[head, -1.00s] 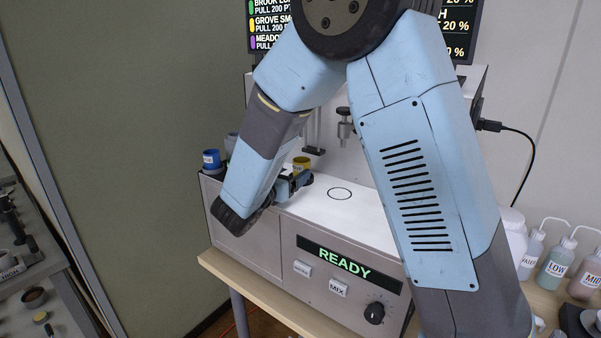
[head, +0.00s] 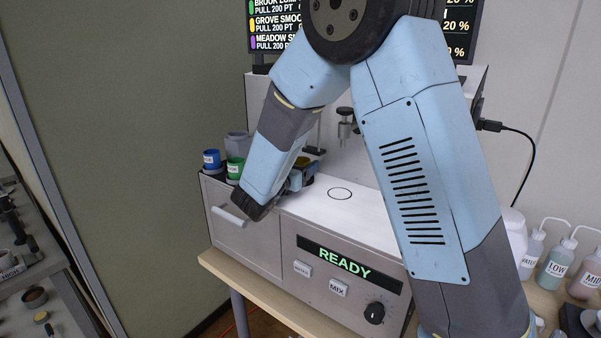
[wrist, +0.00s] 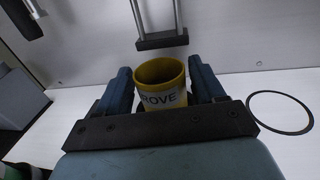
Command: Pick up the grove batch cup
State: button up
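The grove batch cup (wrist: 161,84) is yellow with a white label reading "ROVE" in the wrist view. It stands upright on the white deck of the analyser. My gripper (wrist: 163,85) is open, with one dark blue finger on each side of the cup. A gap shows between each finger and the cup wall. In the head view my gripper (head: 301,177) is low over the deck and mostly hides the cup; only a little of its rim shows.
A blue cup (head: 211,159) and a green cup (head: 235,167) stand left of my arm, by a grey container (head: 238,145). A black ring mark (head: 340,194) lies on the deck to the right. A fixed metal bracket (wrist: 162,40) stands just behind the cup.

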jog(key=c, duration=0.9)
